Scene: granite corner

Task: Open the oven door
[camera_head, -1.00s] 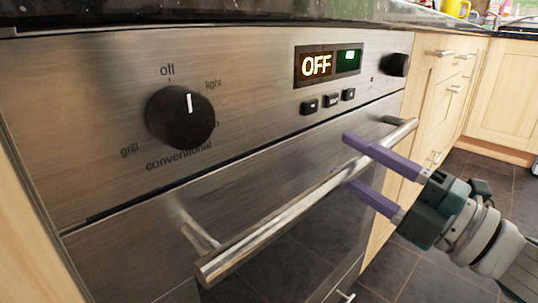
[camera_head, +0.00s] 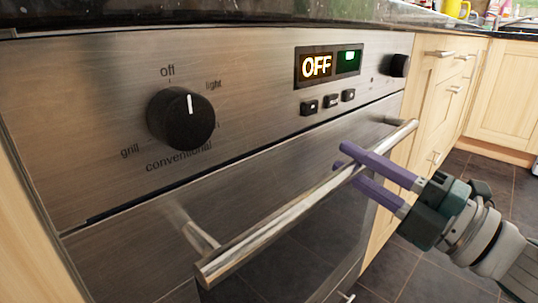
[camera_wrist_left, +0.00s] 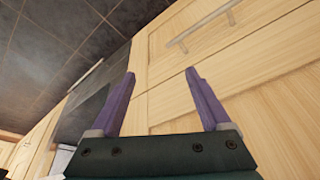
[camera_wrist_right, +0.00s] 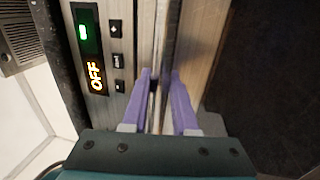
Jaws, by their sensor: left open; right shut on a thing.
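The oven door (camera_head: 130,240) is closed, with its top edge just below the control panel. Its metal bar handle (camera_head: 265,229) runs across the upper part of the door. My right gripper (camera_head: 350,163) is shut on the handle near its far right end, one purple finger above the bar and one below. In the right wrist view the handle (camera_wrist_right: 165,60) passes between the two fingers. My left gripper (camera_wrist_left: 160,72) is open and empty in the left wrist view, in front of wooden cabinet fronts. It is not in the head view.
The control panel has a large knob (camera_head: 181,119), a display reading OFF (camera_head: 317,66) and a smaller knob (camera_head: 398,65). Wooden drawers (camera_head: 440,100) stand right of the oven. Dark floor tiles (camera_head: 400,270) lie clear in front. A yellow mug (camera_head: 456,9) stands on the counter.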

